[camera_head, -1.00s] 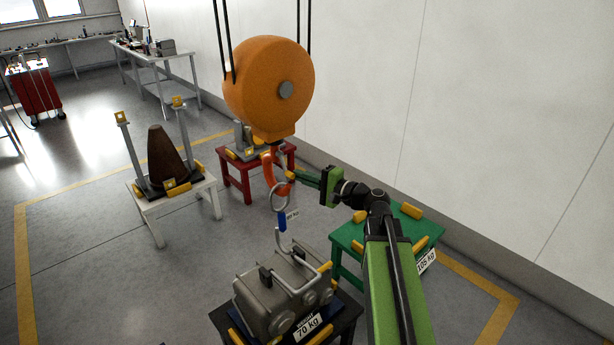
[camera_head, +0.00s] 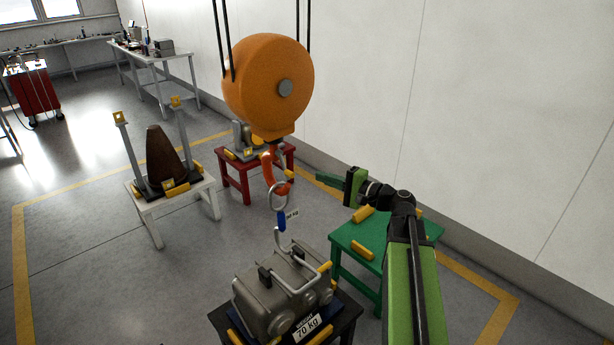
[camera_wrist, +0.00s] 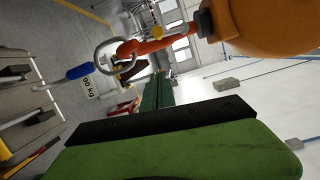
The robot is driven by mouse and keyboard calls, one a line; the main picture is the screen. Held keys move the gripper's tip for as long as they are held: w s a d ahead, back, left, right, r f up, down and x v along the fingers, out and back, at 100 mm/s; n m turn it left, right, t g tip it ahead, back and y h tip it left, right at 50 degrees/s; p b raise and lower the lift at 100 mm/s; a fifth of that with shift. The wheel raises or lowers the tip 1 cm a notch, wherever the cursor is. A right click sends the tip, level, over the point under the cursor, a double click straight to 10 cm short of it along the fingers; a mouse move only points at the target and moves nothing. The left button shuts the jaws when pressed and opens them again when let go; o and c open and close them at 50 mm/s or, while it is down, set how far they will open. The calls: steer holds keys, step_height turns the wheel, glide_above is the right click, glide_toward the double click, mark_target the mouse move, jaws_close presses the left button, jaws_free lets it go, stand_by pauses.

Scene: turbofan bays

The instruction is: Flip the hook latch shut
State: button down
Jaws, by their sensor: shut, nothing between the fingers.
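The red-orange hook (camera_head: 268,172) hangs under the orange hoist body (camera_head: 265,85). A thin grey latch piece (camera_head: 283,157) shows on the hook's right side, with a small yellow tab (camera_head: 289,173) near the tip; I cannot tell whether it fully closes the mouth. A grey ring (camera_head: 279,196) hangs in the hook, above a blue sling piece (camera_head: 281,221). My gripper (camera_head: 322,178) is shut and empty, right of the hook and apart from it. In the wrist view its green fingers (camera_wrist: 158,92) point toward the room, with the hook (camera_wrist: 150,47) above left of them.
A grey gearbox-like load (camera_head: 280,295) labelled 70 kg stands on a dark stand below the hook. A green table (camera_head: 385,240) stands under my arm, a red stool (camera_head: 235,180) behind, and a white stool (camera_head: 170,205) with a brown cone at left. The wall (camera_head: 480,130) bounds the right.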

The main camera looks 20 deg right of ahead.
steer(key=v, duration=0.5)
steer(key=shift+s+d, duration=0.15)
steer(key=shift+s, duration=0.1)
steer(key=shift+f, duration=0.1)
